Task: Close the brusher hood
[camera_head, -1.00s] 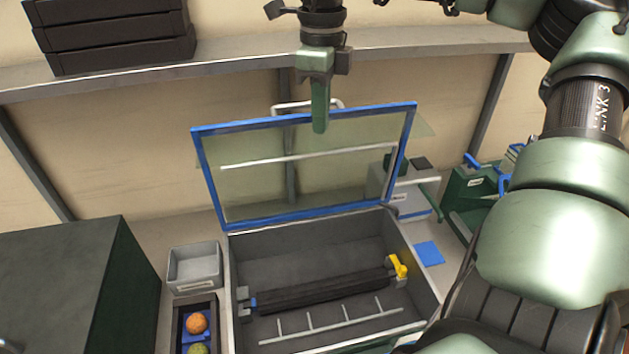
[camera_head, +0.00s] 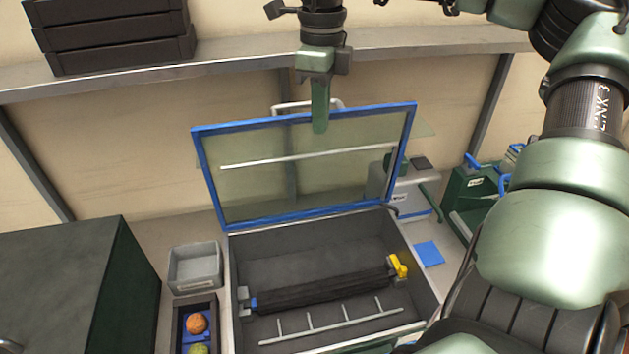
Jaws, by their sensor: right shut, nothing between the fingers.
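The brusher hood (camera_head: 215,187) is a clear pane in a blue frame. It stands open, tilted up from the back of the grey brusher box (camera_head: 310,234). A dark roller brush (camera_head: 325,290) with a yellow end piece lies inside the box. A pale handle (camera_head: 290,106) shows at the hood's top edge. My right gripper (camera_head: 320,122) is shut and empty, pointing down. In the picture its fingertips overlap the top of the hood near the handle. I cannot tell whether they touch it. My left gripper is not in view.
A grey bin (camera_head: 195,268) and a tray with an orange (camera_head: 197,323) and a greenish fruit stand left of the box. A dark green cabinet (camera_head: 70,285) is at far left. Black crates (camera_head: 110,35) sit on the shelf behind. Green equipment (camera_head: 475,190) stands at right.

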